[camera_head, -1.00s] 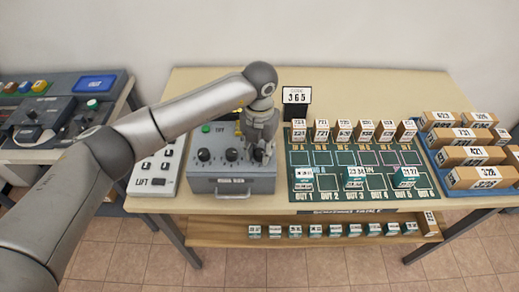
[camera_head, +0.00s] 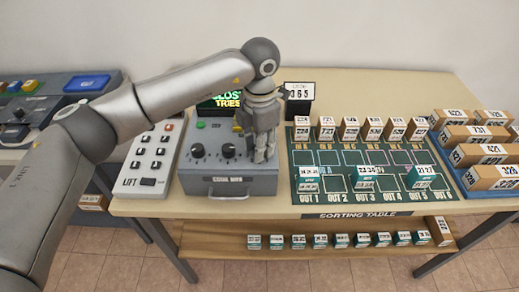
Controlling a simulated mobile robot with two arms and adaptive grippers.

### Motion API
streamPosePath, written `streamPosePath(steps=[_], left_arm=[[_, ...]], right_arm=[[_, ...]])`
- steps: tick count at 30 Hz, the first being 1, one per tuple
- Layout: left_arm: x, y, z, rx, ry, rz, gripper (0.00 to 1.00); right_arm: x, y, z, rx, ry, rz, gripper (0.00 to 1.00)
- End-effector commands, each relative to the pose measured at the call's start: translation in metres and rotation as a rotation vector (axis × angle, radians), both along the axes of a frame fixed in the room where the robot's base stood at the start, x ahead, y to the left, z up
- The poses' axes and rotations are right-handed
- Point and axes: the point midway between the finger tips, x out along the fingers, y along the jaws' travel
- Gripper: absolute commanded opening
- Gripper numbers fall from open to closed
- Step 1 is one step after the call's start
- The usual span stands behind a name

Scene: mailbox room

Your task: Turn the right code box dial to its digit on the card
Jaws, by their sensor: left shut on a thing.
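The grey code box (camera_head: 195,185) stands on the table with a handle on its front. Its left dial (camera_head: 198,150) and middle dial (camera_head: 228,150) show as black knobs. The right dial is hidden behind my left gripper (camera_head: 264,157), which points down at the box's right side with its fingers shut at the dial's place. A dark display (camera_head: 228,100) with green text, partly hidden by my arm, reads in part "CLOS" and "TRIES". The dial digits are too small to read. My right gripper is out of view.
A keypad marked LIFT (camera_head: 150,160) stands just left of the box. The green sorting board (camera_head: 330,197) with several small boxes lies close on the right. A blue tray (camera_head: 462,182) of cartons is at the far right. A lower shelf (camera_head: 290,250) holds more small boxes.

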Motion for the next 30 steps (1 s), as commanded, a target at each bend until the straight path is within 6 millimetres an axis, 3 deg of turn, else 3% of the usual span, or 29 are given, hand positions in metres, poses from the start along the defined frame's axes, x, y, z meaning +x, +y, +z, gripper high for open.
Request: streamPosePath(steps=[18,19,21,24,30], left_arm=[[0.0006,-0.0003,0.001,-0.002,-0.002,-0.048,0.04],[0.0006,-0.0003,0.001,-0.002,-0.002,-0.047,0.3],[0.0006,-0.0003,0.001,-0.002,-0.002,-0.047,0.39],[0.0005,-0.0002,0.0007,-0.002,-0.001,-0.047,0.51],[0.0002,-0.0002,0.0003,-0.001,-0.001,-0.047,0.51]], right_arm=[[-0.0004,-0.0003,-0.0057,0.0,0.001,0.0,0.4],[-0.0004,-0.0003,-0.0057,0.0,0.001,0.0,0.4],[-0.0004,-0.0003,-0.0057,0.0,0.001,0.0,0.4],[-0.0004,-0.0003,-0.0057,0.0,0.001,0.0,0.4],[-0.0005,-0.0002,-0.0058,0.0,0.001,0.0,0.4]])
